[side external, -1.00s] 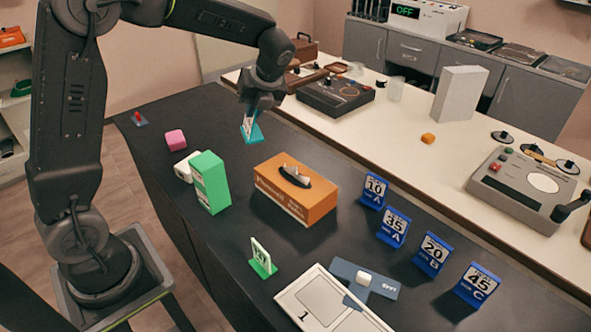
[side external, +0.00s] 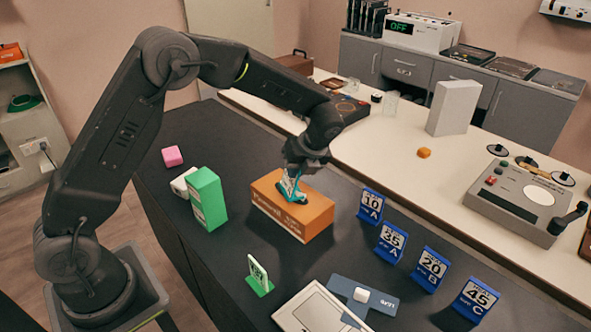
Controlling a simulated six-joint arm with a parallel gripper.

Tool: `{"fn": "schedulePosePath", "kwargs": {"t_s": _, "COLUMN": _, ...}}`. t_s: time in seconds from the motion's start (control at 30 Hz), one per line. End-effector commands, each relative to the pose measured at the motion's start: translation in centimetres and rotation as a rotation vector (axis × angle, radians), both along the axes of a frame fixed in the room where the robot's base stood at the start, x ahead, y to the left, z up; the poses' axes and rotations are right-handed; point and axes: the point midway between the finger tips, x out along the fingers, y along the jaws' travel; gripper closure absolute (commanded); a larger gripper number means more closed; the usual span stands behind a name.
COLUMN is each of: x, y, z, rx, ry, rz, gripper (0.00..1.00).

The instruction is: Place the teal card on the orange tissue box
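The orange tissue box (side external: 292,221) stands on the black table in the middle of the side external view. The teal card (side external: 290,189), a small stand with a white face, is upright at the top of the box, over its dark slot. My gripper (side external: 292,174) is directly above the box with its fingers at the card's upper part, and appears closed on it. I cannot tell whether the card's base touches the box top. The fingers and the card hide most of the slot.
A green box (side external: 206,199), a white block (side external: 183,182) and a pink block (side external: 172,156) stand left of the tissue box. A green card (side external: 259,275) stands in front. Several blue number cards, such as the 10 A card (side external: 371,206), stand to the right.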

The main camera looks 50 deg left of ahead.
Motion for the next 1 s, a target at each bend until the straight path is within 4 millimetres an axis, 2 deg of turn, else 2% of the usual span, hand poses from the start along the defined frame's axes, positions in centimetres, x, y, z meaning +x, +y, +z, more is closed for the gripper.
{"fn": "schedulePosePath", "kwargs": {"t_s": 0.4, "x": 0.00, "y": 0.03, "z": -0.76, "rx": 0.000, "ry": -0.001, "rz": -0.001, "gripper": 1.00}}
{"fn": "schedulePosePath", "kwargs": {"t_s": 0.43, "x": 0.01, "y": 0.03, "z": -0.72, "rx": 0.001, "ry": -0.002, "rz": 0.000, "gripper": 0.92}}
{"fn": "schedulePosePath", "kwargs": {"t_s": 0.67, "x": 0.00, "y": 0.03, "z": -0.69, "rx": 0.001, "ry": -0.002, "rz": 0.000, "gripper": 0.70}}
{"fn": "schedulePosePath", "kwargs": {"t_s": 1.0, "x": 0.04, "y": -0.06, "z": -0.10, "rx": 0.000, "ry": -0.002, "rz": 0.000, "gripper": 0.70}}
